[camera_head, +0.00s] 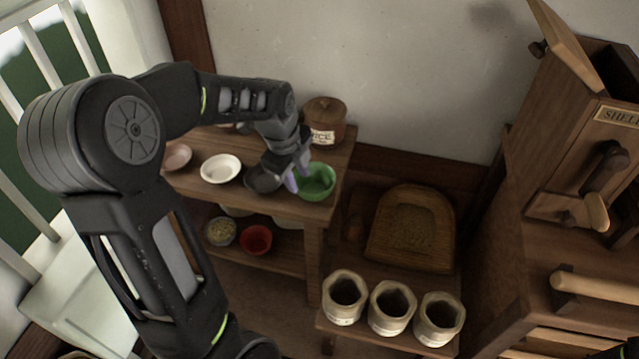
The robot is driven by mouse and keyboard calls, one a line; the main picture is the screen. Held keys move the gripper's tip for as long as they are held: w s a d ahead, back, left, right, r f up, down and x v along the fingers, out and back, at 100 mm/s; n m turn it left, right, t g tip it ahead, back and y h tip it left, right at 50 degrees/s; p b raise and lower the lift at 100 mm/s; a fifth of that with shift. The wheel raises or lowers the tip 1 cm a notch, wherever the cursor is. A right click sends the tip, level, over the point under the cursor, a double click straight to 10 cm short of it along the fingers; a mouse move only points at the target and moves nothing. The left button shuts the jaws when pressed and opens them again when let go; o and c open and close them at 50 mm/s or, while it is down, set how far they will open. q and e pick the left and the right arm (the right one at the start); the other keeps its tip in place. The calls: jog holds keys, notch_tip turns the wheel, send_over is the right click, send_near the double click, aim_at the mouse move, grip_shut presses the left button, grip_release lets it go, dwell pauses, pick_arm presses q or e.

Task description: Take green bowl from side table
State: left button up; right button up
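The green bowl (318,184) stands on the right end of the wooden side table (325,215), near its edge. My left gripper (297,174) reaches in from the left, with its pale purple fingertips pointing down at the bowl's left rim. The fingers look apart, with a gap between them. Whether a finger touches the rim is too small to tell.
A white bowl (221,168), a pink bowl (177,157), a dark bowl (262,181) and a lidded wooden jar (324,121) share the tabletop. A red bowl (256,240) sits on the shelf below. Three pots (391,308) stand at right, beside a wooden cabinet (500,240).

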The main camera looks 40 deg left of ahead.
aim_at(301, 192)
pick_arm(q)
jog(key=shift+x, duration=1.25)
jog(key=shift+f, duration=0.15)
jog(key=b+x, duration=0.1)
jog(key=x, duration=0.4)
jog(key=shift+a, duration=0.1)
jog(key=shift+c, duration=0.2)
grip_shut()
dwell(0.9)
